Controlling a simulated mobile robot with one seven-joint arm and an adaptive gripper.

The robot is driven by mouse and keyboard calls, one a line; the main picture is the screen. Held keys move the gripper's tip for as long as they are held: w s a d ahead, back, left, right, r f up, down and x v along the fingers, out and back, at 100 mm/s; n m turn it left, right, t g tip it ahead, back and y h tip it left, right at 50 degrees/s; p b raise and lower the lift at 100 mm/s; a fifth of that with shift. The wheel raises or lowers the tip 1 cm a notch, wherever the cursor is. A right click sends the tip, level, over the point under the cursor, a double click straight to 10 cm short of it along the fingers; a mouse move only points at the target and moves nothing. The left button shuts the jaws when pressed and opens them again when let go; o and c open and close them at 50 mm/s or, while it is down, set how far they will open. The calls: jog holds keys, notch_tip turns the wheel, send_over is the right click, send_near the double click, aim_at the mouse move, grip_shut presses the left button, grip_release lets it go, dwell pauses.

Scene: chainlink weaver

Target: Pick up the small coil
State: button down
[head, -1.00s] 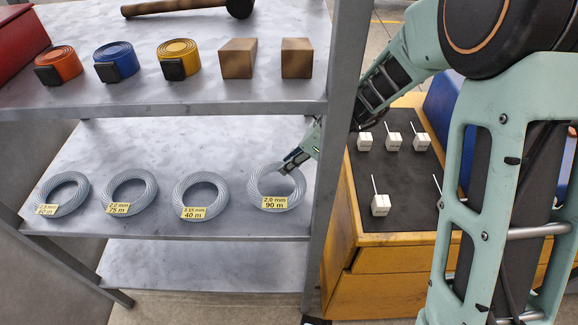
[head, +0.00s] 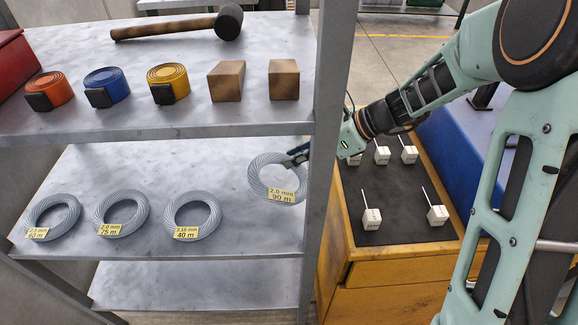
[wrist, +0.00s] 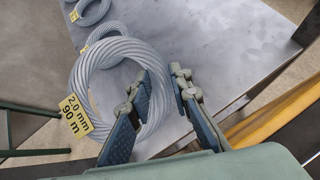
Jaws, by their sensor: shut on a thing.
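A grey wire coil (head: 255,184) with a yellow tag reading 2.0 mm 90 m hangs in my gripper (head: 296,157) at the right end of the middle shelf. It appears raised a little off the shelf. In the wrist view my gripper (wrist: 160,78) has its fingers on either side of the near right part of the ring of this coil (wrist: 90,75). Three more tagged coils lie flat in a row to its left: a 40 m coil (head: 213,213), a 75 m coil (head: 145,205) and a far-left coil (head: 73,212) whose tag is hard to read.
The shelf post (head: 325,150) stands close to the right of my gripper. The upper shelf (head: 200,122) above holds rolled straps, wooden blocks and a hammer. A wooden cabinet (head: 395,262) with small white blocks stands at right. The shelf is clear between the held and 40 m coils.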

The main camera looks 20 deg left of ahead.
jog(key=r, duration=0.3)
jog(key=shift+w+d+r+p, duration=0.1)
jog(key=shift+w+d+p, duration=0.05)
jog(key=shift+d+p, duration=0.2)
jog(key=w+d, duration=0.1)
jog(key=d, duration=0.4)
jog(key=w+d, duration=0.2)
jog(key=d, duration=0.3)
jog(key=w+d+p, duration=0.1)
jog(key=w+d, duration=0.1)
jog(key=d, duration=0.3)
jog(key=shift+d+f, duration=0.25)
jog(key=shift+d, duration=0.1)
jog(key=shift+w+d+r+t+h+p, duration=0.2)
jog(key=shift+d+r+h, duration=0.1)
jog(key=shift+d+h, duration=0.35)
jog(key=shift+w+d+r+t+h+p, duration=0.15)
jog(key=shift+w+d+r+h, duration=0.2)
jog(key=shift+d, duration=0.45)
jog(key=shift+w+d+r+t+h+p, duration=0.15)
jog(key=shift+d+r+h, duration=0.15)
jog(key=shift+d+h, duration=0.35)
